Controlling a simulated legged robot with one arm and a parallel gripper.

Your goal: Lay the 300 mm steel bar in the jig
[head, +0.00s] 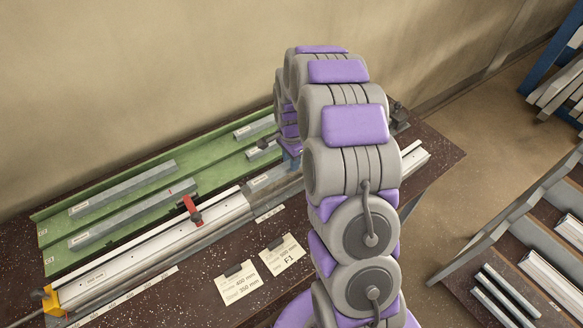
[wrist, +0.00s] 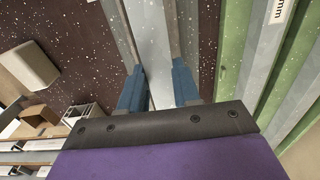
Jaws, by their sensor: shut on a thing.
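My gripper (wrist: 158,88) shows in the wrist view with its two blue fingers on either side of a pale grey bar (wrist: 152,45), shut on it. In the head view the gripper is mostly hidden behind my arm, with a bit of blue showing over the jig. A short grey length (head: 268,182) lies in line with the jig (head: 212,212) there, apparently the same bar. I cannot tell whether it rests on the jig or hangs just above it. The jig carries a red clamp (head: 192,210) and a yellow end piece (head: 49,299).
A green tray (head: 60,220) behind the jig holds several grey bars (head: 125,188). Two paper cards (head: 247,284) lie on the dark speckled bench (head: 205,268) in front. A rack (head: 510,250) with profiles stands at the right. In the wrist view a box (wrist: 28,65) is at the left.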

